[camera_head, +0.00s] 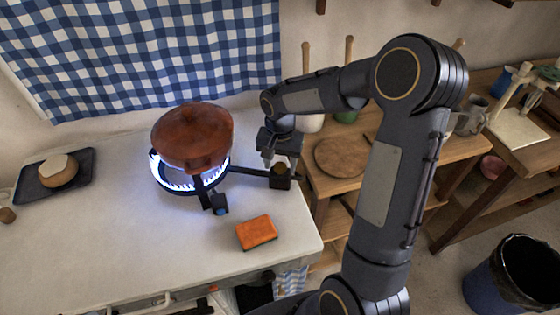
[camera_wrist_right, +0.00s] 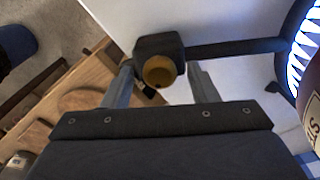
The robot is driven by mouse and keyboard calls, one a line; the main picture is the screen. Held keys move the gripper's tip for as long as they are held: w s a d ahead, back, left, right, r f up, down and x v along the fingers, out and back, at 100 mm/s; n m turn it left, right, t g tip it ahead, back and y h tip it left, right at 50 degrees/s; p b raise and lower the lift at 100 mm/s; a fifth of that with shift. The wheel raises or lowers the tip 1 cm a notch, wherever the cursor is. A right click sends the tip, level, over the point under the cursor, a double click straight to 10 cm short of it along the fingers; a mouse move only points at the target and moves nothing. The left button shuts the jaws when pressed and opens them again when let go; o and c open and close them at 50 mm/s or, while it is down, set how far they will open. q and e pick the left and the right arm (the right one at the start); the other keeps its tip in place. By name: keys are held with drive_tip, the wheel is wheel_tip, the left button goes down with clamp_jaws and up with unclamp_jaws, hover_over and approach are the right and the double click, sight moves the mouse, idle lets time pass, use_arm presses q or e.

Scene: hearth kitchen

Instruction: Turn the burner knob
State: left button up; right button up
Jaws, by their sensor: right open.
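A gas burner (camera_head: 160,184) with a ring of lit blue-white flame stands on the pale counter under a brown pot (camera_head: 190,138). A dark valve box with a round brass-yellow knob (camera_head: 282,170) sits at the end of the pipe on the burner's right. In the right wrist view the yellow knob (camera_wrist_right: 159,72) faces the camera. My right gripper (camera_head: 277,158) is open at this knob; in the wrist view its fingers (camera_wrist_right: 161,83) show on either side of it, and contact cannot be told. A second box with a blue knob (camera_head: 221,211) is at the burner's front. My left gripper is out of view.
An orange sponge (camera_head: 256,232) lies on the counter in front of the burner. A dark tray (camera_head: 82,165) with a round loaf-like item is at the left. A wooden table with a round board (camera_head: 341,157) stands right of the counter. The front-left counter is clear.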

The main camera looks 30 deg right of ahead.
drive_tip(key=c, duration=1)
drive_tip(key=shift+o, duration=0.2)
drive_tip(key=shift+n, duration=0.4)
drive_tip(key=shift+n+b, duration=0.3)
drive_tip(key=shift+n, duration=0.7)
drive_tip(key=n, duration=0.7)
drive_tip(key=shift+n, duration=1.9)
